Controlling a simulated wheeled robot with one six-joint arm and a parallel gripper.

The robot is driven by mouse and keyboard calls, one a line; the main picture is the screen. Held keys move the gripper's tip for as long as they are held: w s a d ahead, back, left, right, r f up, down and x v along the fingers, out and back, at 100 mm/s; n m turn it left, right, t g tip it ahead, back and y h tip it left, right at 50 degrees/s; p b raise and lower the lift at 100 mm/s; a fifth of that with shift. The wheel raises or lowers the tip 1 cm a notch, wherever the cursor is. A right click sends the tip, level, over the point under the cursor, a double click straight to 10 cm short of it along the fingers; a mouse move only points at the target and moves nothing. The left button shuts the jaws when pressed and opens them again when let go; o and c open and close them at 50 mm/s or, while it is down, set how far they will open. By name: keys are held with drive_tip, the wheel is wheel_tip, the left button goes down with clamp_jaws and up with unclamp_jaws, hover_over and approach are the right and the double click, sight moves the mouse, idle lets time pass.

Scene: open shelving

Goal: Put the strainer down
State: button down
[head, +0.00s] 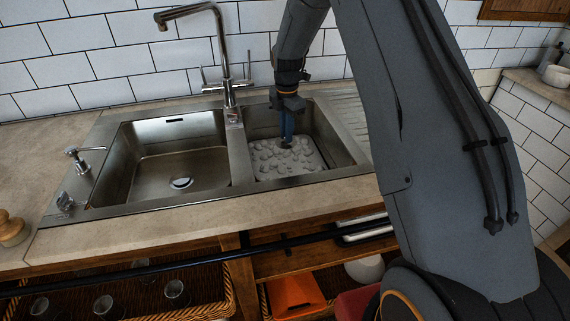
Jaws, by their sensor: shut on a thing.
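My gripper (287,143) reaches down into the right, smaller basin of the sink, with blue and dark parts at its end. It is shut, and its fingertips are at the far part of a pale grey, bumpy, tray-like piece (290,164), which appears to be the strainer. This piece lies low in the right basin and looks roughly level. I cannot tell whether it touches the basin floor. The fingertips and the exact grip are too small to make out. The steel sink (240,165) also has a larger left basin (180,165), empty with a drain.
A tall faucet (228,80) stands behind the divider. A soap dispenser (78,158) is at the sink's left. The counter (130,228) is clear in front. Below are wicker baskets (190,285) with glasses, an orange item (295,295) and a dark rail (170,265).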

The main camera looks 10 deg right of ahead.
drive_tip(key=f+p, duration=0.1)
drive_tip(key=f, duration=0.4)
drive_tip(key=shift+d+f, duration=0.2)
drive_tip(key=shift+f+p, duration=0.6)
drive_tip(key=shift+f, duration=1.4)
drive_tip(key=shift+f, duration=0.15)
drive_tip(key=c, duration=1.7)
unclamp_jaws()
drive_tip(key=shift+c, duration=0.2)
